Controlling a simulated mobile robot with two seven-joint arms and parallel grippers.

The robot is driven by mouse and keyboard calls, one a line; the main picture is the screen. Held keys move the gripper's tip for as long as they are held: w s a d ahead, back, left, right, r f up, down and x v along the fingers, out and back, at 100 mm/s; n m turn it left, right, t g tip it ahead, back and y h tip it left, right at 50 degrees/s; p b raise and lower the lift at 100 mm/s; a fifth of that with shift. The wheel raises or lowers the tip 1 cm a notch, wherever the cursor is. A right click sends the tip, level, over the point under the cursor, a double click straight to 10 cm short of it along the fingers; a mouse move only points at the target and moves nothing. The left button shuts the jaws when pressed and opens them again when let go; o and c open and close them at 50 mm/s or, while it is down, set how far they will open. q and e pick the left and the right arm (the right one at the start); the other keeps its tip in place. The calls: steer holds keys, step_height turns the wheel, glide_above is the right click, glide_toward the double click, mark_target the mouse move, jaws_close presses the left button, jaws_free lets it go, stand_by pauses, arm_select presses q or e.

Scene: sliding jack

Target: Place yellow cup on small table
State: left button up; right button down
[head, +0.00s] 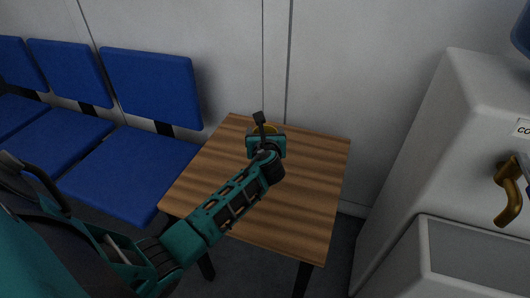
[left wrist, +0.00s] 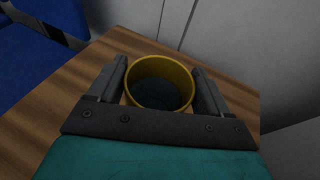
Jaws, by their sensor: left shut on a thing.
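The yellow cup (left wrist: 161,82) is upright between the two fingers of my left gripper (left wrist: 160,90) in the left wrist view, open end toward the camera. My left gripper is shut on it. I cannot tell whether the cup's base touches the tabletop. My right gripper is not in view.
Blue chairs (head: 150,85) stand in a row left of the table. A pale wall (head: 350,60) is behind it. A white water dispenser (head: 460,130) with a brass-coloured tap (head: 509,195) stands at the right. The table's front and right parts are bare.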

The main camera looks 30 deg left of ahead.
arm_select(q)
steer(key=shift+f, duration=0.6)
steer(key=shift+f+b, duration=1.05)
steer(key=shift+f, duration=0.6)
steer(key=shift+f, duration=0.15)
steer(key=o, duration=1.5)
